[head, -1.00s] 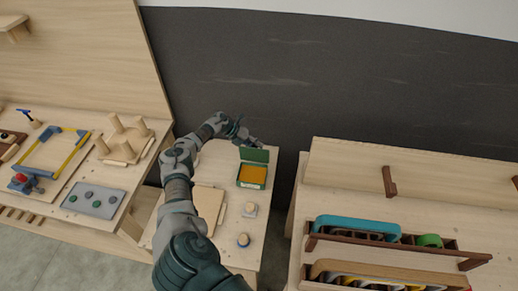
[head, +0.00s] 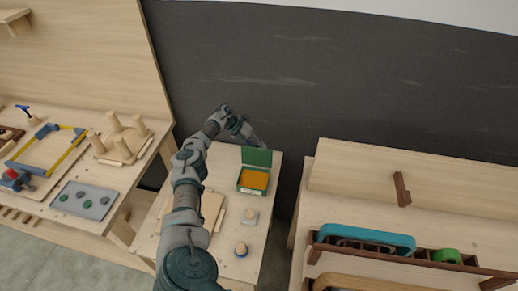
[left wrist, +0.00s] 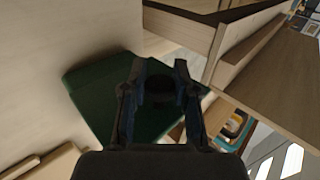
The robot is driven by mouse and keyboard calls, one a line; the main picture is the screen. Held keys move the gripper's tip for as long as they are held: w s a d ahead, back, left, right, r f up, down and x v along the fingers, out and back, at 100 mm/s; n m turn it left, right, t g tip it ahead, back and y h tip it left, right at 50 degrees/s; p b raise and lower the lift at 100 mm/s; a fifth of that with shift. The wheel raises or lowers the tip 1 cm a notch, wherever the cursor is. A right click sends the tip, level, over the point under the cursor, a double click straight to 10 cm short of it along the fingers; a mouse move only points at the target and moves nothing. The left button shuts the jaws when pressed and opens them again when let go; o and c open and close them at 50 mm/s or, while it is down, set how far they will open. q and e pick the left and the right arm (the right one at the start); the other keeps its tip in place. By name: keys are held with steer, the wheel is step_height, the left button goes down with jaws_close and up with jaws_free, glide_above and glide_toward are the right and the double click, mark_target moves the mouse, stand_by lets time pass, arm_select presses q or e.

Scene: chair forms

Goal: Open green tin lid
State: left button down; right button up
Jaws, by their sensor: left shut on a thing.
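The green tin (head: 253,190) stands on the small middle table in the head view, with orange-yellow contents showing inside. Its green lid (head: 257,158) is raised and stands open at the back edge of the tin. My left gripper (head: 259,144) is at the top edge of the lid, shut on it. In the left wrist view, the dark green lid (left wrist: 98,100) lies behind and beside the fingers of my left gripper (left wrist: 158,72). The exact contact at the fingertips is too dark to make out. My right gripper is not in view.
A workbench with jigs (head: 112,182) stands at left. A bench with a rack (head: 395,252) of coloured parts stands at right. A dark wall is close behind.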

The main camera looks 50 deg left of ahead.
arm_select(q)
steer(key=shift+s+f, duration=0.15)
steer(key=shift+f, duration=0.2)
steer(key=c, duration=0.9)
jaws_free()
steer(key=shift+a, duration=0.1)
steer(key=shift+r, duration=0.15)
steer(key=shift+a+r, duration=0.2)
steer(key=shift+a, duration=0.05)
steer(key=v, duration=0.6)
steer(key=shift+a, duration=0.35)
steer(key=shift+r, duration=0.1)
